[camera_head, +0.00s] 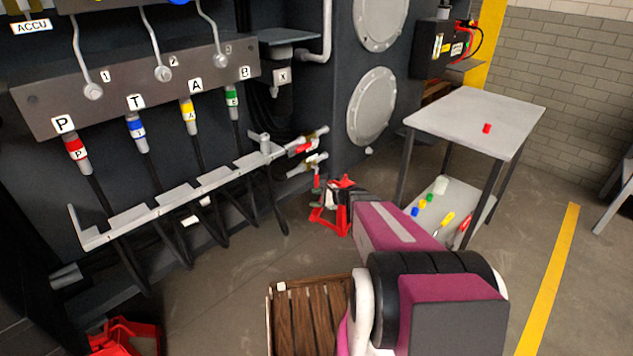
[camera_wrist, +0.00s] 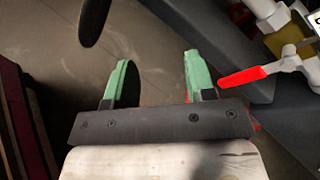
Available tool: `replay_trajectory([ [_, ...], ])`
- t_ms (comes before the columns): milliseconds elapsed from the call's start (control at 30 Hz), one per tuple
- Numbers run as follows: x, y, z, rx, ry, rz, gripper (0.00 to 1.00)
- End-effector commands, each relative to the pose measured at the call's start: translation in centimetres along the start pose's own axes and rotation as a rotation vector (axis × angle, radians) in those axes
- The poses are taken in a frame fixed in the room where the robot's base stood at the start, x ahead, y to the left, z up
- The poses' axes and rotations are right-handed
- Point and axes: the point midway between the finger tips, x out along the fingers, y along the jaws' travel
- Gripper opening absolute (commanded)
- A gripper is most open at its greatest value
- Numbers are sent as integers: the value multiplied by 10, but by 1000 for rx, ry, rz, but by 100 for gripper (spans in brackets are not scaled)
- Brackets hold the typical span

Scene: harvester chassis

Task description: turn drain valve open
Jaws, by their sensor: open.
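Two small valves with brass and white-grey bodies stick out of the dark chassis at the right end of the hose rack, an upper valve (camera_head: 303,147) and a lower valve (camera_head: 307,166). I cannot tell by label which is the drain valve. In the wrist view a red valve lever (camera_wrist: 245,76) joins a white valve body (camera_wrist: 299,63) with a brass part at the upper right. My gripper (camera_wrist: 156,76) is open and empty, with green fingertips. The lever lies just right of the right finger and not between the fingers; I cannot tell whether they touch.
Red stands (camera_head: 328,217) stand on the floor by my gripper. Hoses hang below the rack (camera_head: 160,205). A white-topped cart (camera_head: 475,112) with small coloured items stands right. A wooden pallet (camera_head: 310,312) lies in front. Bare floor (camera_head: 225,290) lies left of it.

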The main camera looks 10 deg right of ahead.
Motion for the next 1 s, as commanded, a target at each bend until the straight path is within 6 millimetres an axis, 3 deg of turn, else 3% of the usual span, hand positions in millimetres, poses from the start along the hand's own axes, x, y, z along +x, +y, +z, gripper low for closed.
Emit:
replay_trajectory([
  [33,3,-14,-20,93,-27,-71,50],
  [200,-4,-49,-65,397,-133,-303,50],
  [400,-17,-70,-100,611,-224,-465,50],
  [667,-11,-80,-106,659,-248,-501,50],
  [1000,40,-111,-103,655,-247,-498,50],
])
